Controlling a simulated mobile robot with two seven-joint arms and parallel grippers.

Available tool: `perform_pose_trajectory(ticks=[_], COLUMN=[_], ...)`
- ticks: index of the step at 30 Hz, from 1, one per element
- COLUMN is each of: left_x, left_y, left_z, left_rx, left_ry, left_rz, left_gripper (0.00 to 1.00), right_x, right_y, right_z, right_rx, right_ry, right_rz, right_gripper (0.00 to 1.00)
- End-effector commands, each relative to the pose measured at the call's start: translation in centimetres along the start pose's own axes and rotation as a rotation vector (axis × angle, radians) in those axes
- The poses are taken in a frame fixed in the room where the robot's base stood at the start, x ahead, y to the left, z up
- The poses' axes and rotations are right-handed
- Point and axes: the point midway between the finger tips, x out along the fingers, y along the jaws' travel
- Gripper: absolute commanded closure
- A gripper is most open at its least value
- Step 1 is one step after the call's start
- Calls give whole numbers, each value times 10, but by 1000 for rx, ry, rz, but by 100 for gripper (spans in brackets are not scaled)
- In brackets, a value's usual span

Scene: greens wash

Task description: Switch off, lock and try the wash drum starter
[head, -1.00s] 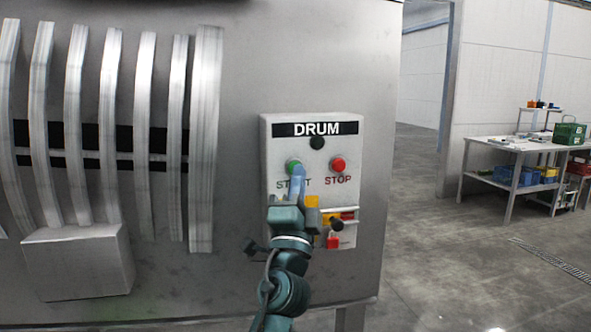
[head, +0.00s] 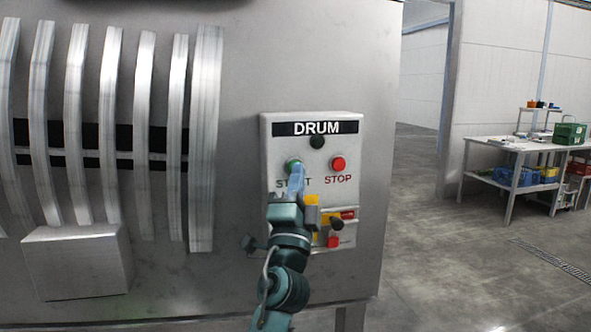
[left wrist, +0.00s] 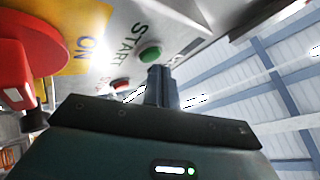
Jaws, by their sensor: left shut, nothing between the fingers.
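The pale starter box (head: 277,140), labelled DRUM, is on the steel machine's front. It has a green START button (head: 293,165), a red STOP button (head: 338,164) and a dark round lamp (head: 317,141). Below is a yellow switch plate with a red part (head: 347,214), partly hidden by my left gripper (head: 297,170). In the left wrist view the red switch handle (left wrist: 28,62) lies by the word ON. A red padlock (head: 333,241) shows low on the box. My left gripper is shut and empty, its tips close to the START button (left wrist: 149,54); contact cannot be told.
Ribbed metal guards (head: 110,130) and a steel box (head: 78,262) stand out from the machine at left. A table (head: 490,178) with bins and a green crate (head: 570,135) stands at the right. The floor between is clear.

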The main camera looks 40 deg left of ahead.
Motion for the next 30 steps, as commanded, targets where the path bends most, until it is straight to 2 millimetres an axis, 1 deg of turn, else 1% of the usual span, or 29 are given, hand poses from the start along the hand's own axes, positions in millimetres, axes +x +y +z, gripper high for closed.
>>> perform_pose_trajectory(ticks=[30], left_x=[6], left_y=[5], left_z=[5], left_rx=[0], left_ry=[0], left_rz=[-1], left_gripper=[100], right_x=[1], right_y=[0], right_z=[4], right_rx=[1], right_ry=[-3], right_rz=[0], right_gripper=[64])
